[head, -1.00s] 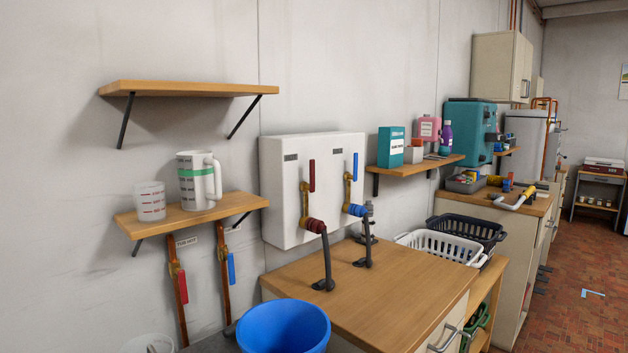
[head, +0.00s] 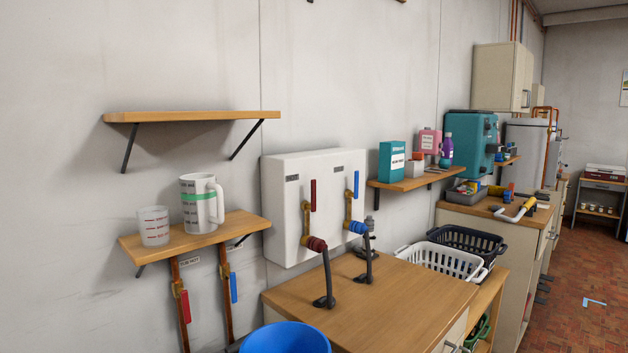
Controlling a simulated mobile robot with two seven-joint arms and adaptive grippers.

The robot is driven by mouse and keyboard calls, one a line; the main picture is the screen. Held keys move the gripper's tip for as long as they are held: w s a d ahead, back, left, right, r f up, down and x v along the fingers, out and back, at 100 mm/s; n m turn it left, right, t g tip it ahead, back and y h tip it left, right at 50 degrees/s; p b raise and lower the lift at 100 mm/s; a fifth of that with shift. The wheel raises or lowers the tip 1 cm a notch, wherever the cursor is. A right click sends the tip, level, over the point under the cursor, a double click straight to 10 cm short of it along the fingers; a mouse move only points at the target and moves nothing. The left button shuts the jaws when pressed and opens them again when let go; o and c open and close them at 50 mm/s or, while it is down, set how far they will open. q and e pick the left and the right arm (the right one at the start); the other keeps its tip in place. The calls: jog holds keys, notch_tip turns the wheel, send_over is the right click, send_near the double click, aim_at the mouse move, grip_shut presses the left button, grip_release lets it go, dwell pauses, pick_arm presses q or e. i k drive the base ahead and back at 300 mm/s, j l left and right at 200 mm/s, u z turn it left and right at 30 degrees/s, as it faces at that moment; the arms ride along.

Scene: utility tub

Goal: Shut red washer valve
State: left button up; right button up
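The red washer valve lever (head: 313,194) stands upright on a brass valve body (head: 307,222) at the left of the white wall box (head: 283,212). A red hose fitting (head: 317,243) with a dark hose joins below it. A matching blue lever (head: 356,184) stands upright to its right, above a blue fitting (head: 358,227). A second red lever (head: 186,307) hangs along a copper pipe under the lower left shelf, beside a blue lever (head: 233,288). Neither of my grippers is in view.
A wooden worktop (head: 375,305) lies below the box, with a blue bucket (head: 285,338) at its left. A wall shelf (head: 200,225) holding a measuring cup and jug projects left of the box. White (head: 440,262) and dark baskets stand right. The air before the box is clear.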

aim_at(313, 207)
jog(key=i+l+u, duration=0.15)
jog(key=l+u, duration=0.25)
jog(key=i+l+u, duration=0.1)
jog(key=u, duration=0.3)
jog(key=l+u, duration=0.35)
jog(key=l, duration=0.1)
